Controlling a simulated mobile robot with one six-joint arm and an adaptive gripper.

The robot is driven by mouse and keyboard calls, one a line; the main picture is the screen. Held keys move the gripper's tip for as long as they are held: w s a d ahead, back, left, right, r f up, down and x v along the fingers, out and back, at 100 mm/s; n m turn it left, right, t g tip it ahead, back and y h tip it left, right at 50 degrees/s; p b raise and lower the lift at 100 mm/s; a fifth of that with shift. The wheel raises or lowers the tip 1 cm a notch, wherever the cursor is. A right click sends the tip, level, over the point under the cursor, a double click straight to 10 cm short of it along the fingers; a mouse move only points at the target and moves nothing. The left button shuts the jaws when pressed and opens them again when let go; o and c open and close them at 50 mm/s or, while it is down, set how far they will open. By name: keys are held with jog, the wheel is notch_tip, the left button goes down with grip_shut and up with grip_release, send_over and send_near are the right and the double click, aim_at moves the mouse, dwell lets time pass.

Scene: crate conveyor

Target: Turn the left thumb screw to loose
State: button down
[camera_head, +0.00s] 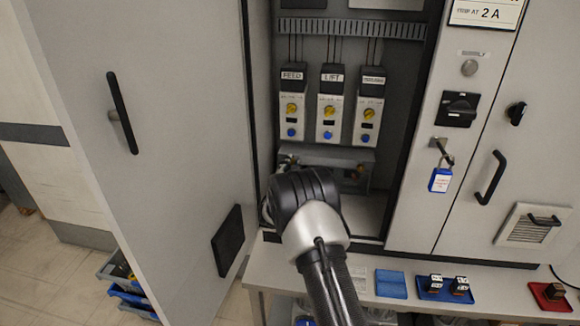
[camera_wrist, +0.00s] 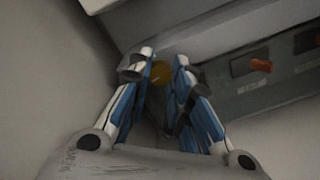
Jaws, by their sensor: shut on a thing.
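The left thumb screw (camera_wrist: 160,76) shows in the wrist view as a round brass-coloured head between the fingertips of my gripper (camera_wrist: 161,66). The blue-and-white fingers are closed in on it from both sides. The grey unit (camera_head: 325,155) that bears the screws sits low in the open cabinet. A second brass screw (camera_head: 360,169) shows at its right end. Whether the left screw is tight or loose cannot be told.
Three labelled modules, FEED (camera_head: 292,105), LIFT (camera_head: 330,105) and one more (camera_head: 368,108), stand above the unit. The open cabinet door (camera_head: 160,150) is close on the left. A shelf (camera_head: 480,308) with small trays runs along the lower right. A red switch (camera_wrist: 261,66) shows in the wrist view.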

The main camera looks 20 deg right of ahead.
jog(key=n, duration=1.2)
dwell(0.5)
jog(key=shift+r, duration=0.1)
jog(key=c, duration=1.4)
grip_release()
jog(key=shift+c, duration=0.2)
jog(key=shift+a, duration=0.1)
jog(key=v, duration=1.2)
